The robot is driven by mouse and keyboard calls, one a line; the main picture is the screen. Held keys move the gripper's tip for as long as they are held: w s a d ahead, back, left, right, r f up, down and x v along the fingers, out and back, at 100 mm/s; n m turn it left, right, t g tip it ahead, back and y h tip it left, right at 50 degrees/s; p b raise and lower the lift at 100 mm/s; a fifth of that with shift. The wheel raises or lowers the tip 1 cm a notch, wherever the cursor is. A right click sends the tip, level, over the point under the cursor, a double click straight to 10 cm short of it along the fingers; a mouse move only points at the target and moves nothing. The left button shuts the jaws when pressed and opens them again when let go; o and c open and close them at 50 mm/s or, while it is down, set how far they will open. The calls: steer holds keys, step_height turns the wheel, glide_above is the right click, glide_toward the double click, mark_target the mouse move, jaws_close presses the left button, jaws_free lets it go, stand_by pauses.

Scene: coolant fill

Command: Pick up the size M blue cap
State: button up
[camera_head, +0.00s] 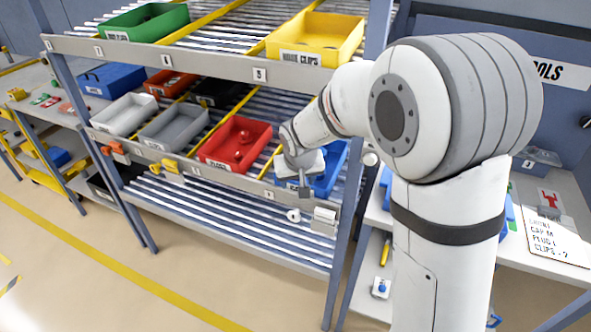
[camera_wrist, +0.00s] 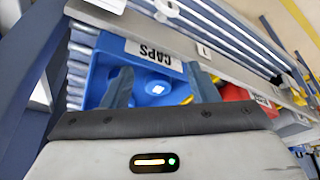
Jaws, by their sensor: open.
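The blue bin marked CAPS (camera_wrist: 104,72) lies just beyond my gripper (camera_wrist: 163,84) in the wrist view. A blue cap with a white square on top (camera_wrist: 157,89) sits in this bin and shows between my two spread fingers. Its size marking is too small to read. My gripper is open, with nothing seen between the fingertips. In the head view the blue bin (camera_head: 332,172) is partly hidden behind my arm, and my gripper (camera_head: 304,190) is at its front left. No caps can be made out inside it there.
A red bin (camera_head: 235,143) with red parts stands left of the blue bin, then grey (camera_head: 172,128) and white (camera_head: 124,114) bins. The upper shelf holds a yellow CLIPS bin (camera_head: 316,38). A rack post (camera_head: 350,235) stands right of the bin. A handwritten list (camera_head: 556,242) lies at right.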

steer(key=w, duration=0.2)
steer(key=w+p, duration=0.1)
steer(key=w, duration=0.2)
steer(key=w+p, duration=0.1)
steer(key=w, duration=0.1)
steer(key=shift+w+a+r, duration=0.1)
steer(key=shift+w+a, duration=0.05)
steer(key=shift+a, duration=0.2)
steer(key=p+x, duration=0.1)
steer(key=x, duration=0.4)
steer(key=c, duration=0.7)
steer(key=shift+c, duration=0.2)
